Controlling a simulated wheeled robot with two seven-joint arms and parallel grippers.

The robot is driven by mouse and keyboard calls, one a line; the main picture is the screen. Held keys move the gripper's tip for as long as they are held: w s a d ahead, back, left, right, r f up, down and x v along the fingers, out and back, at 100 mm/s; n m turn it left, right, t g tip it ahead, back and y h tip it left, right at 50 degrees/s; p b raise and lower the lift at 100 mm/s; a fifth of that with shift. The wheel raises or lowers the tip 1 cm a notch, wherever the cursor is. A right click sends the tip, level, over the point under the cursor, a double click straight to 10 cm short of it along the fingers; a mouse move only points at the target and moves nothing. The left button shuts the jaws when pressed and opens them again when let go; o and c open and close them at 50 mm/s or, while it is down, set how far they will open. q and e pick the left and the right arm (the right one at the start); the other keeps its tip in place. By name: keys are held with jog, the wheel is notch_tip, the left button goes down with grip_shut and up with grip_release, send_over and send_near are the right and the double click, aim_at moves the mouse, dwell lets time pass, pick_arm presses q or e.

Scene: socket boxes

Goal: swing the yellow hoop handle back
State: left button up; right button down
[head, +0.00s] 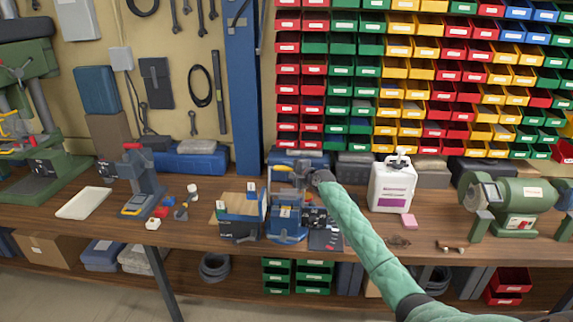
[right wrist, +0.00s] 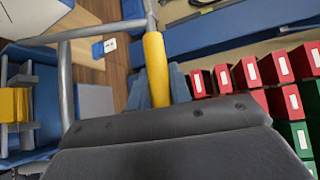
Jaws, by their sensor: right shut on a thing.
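The yellow hoop handle (head: 284,168) stands up above a blue socket box (head: 287,230) near the middle of the bench. In the right wrist view its yellow grip (right wrist: 156,68) runs into my gripper, with grey hoop bars beside it. My right gripper (head: 305,174) is shut on the handle, at the right end of the grip. Its dark body (right wrist: 170,130) covers the lower part of the right wrist view and hides the held end. My left gripper is not in view.
A white bottle (head: 391,188) and a pink block (head: 408,221) are to the right, near a green bench grinder (head: 522,205). Blue cases and coloured bins stand behind. A drill press (head: 35,140) is at far left.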

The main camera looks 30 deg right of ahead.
jog(key=shift+w+d, duration=0.15)
jog(key=shift+w, duration=0.05)
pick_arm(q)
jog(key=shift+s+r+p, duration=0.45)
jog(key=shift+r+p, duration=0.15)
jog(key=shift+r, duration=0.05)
pick_arm(e)
jog(key=shift+w+d+f+m+g, duration=0.25)
jog(key=shift+w+f+m+g, duration=0.1)
jog(key=shift+f+g, duration=0.1)
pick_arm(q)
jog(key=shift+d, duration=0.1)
pick_arm(e)
jog(key=c, duration=1.3)
grip_release()
